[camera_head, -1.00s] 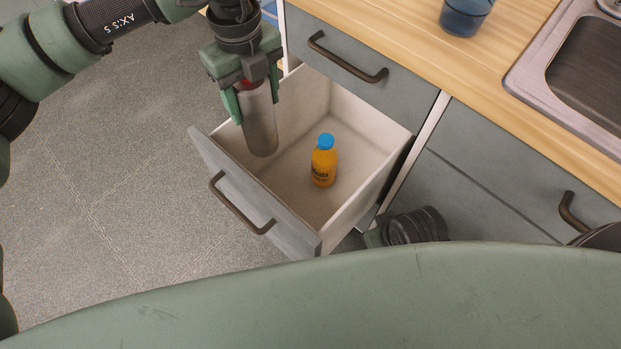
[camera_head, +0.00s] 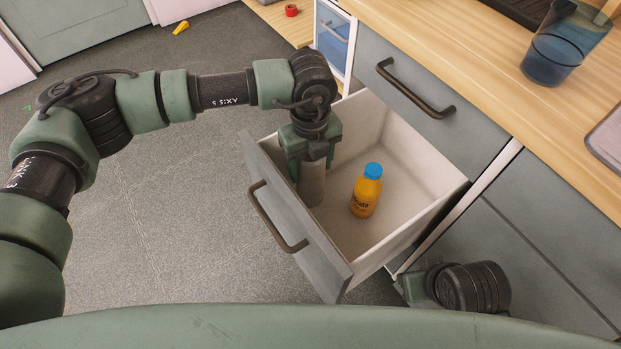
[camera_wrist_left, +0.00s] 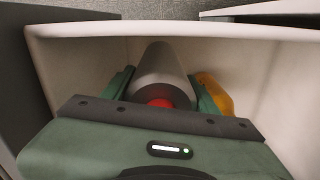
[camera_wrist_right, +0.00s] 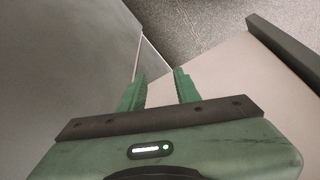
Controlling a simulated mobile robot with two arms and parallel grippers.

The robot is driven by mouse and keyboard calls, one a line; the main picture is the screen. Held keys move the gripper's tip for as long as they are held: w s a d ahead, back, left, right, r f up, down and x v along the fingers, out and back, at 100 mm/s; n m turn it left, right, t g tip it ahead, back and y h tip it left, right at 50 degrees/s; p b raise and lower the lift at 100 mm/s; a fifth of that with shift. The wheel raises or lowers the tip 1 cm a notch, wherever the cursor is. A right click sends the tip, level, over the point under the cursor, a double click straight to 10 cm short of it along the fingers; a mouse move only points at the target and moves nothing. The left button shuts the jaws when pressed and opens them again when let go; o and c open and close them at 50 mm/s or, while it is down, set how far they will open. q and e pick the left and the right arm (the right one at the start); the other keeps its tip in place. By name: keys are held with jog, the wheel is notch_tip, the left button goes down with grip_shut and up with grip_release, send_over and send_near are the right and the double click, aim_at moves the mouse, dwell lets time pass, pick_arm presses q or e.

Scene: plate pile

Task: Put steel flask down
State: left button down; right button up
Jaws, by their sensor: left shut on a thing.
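The steel flask (camera_head: 311,186) is a grey cylinder, upright or nearly so, inside the open drawer (camera_head: 412,222). My left gripper (camera_head: 309,165) is shut on its upper part. In the left wrist view the flask (camera_wrist_left: 159,68) sits between the two fingers of my left gripper (camera_wrist_left: 160,88), with a red patch at its near end. I cannot tell whether its base touches the drawer floor. My right gripper (camera_wrist_right: 160,90) is open and empty in the right wrist view, beside a grey panel.
An orange bottle with a blue cap (camera_head: 366,192) stands in the drawer, right of the flask. The drawer front with its handle (camera_head: 277,218) borders the flask closely on the left. A blue cup (camera_head: 556,55) stands on the wooden counter (camera_head: 470,60).

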pick_arm(q)
jog(key=shift+f, duration=0.4)
notch_tip(320, 180, down, 4)
jog(key=shift+f+b, duration=0.1)
jog(key=shift+b, duration=0.4)
jog(key=shift+f, duration=0.25)
pick_arm(e)
jog(key=shift+w+a+f+t, duration=0.15)
jog(key=shift+w+t, duration=0.1)
jog(key=shift+w, duration=0.3)
jog(key=shift+w+a+r+t, duration=0.15)
jog(key=shift+w+t, duration=0.1)
jog(key=shift+w, duration=0.25)
jog(key=shift+w+f, duration=0.1)
jog(key=shift+w, duration=0.1)
pick_arm(q)
jog(key=shift+f, duration=0.1)
jog(key=shift+c, duration=2.1)
grip_release()
pick_arm(e)
jog(key=shift+w+a, duration=0.15)
jog(key=shift+w, duration=0.1)
